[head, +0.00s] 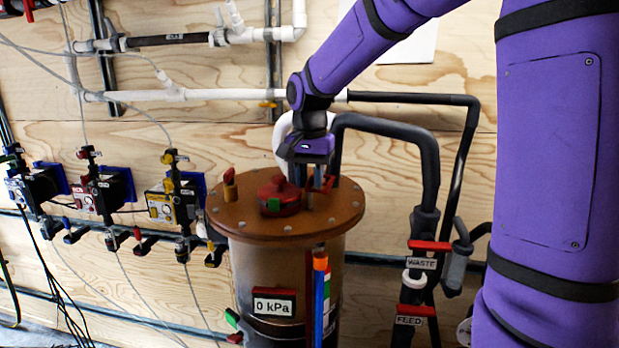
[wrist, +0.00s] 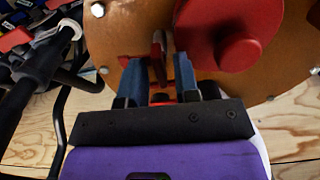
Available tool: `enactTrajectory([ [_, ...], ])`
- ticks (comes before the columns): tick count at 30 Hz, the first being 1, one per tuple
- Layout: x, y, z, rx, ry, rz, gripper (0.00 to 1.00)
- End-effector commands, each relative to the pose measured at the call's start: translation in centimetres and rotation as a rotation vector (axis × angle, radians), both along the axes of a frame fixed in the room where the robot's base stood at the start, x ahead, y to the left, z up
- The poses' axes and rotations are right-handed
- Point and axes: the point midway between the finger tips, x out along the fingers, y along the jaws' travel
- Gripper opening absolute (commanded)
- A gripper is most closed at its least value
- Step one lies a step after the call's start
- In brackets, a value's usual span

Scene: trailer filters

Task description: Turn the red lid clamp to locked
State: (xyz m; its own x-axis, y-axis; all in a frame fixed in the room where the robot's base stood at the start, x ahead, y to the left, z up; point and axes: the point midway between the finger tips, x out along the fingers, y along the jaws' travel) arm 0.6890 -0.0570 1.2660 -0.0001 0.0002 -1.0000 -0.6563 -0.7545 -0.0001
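In the head view my gripper (head: 318,184) points down over the right part of the lid (head: 250,221). The clamp is mostly hidden there behind the fingers, and I cannot tell its lock position.
A round red knob (head: 278,194) with a green patch sits on the lid just left of my gripper. A smaller red handle (head: 230,176) stands at the lid's left edge. Dark hoses (head: 428,165) rise close behind and right. Several small valve units (head: 100,190) line the wall at left.

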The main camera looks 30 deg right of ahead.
Motion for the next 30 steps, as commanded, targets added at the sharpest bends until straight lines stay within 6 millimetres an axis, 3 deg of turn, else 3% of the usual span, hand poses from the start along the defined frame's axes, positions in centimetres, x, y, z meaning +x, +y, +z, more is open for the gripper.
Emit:
enactTrajectory([
  [1,0.00,0.00,0.01,0.000,0.000,0.000,0.17],
  [3,0.00,0.00,0.01,0.000,0.000,0.000,0.01],
  [4,0.00,0.00,0.01,0.000,0.000,0.000,0.00],
  [17,0.01,0.01,0.03,0.000,0.000,0.043,0.00],
  [30,0.01,0.04,0.04,0.000,0.000,0.365,0.00],
])
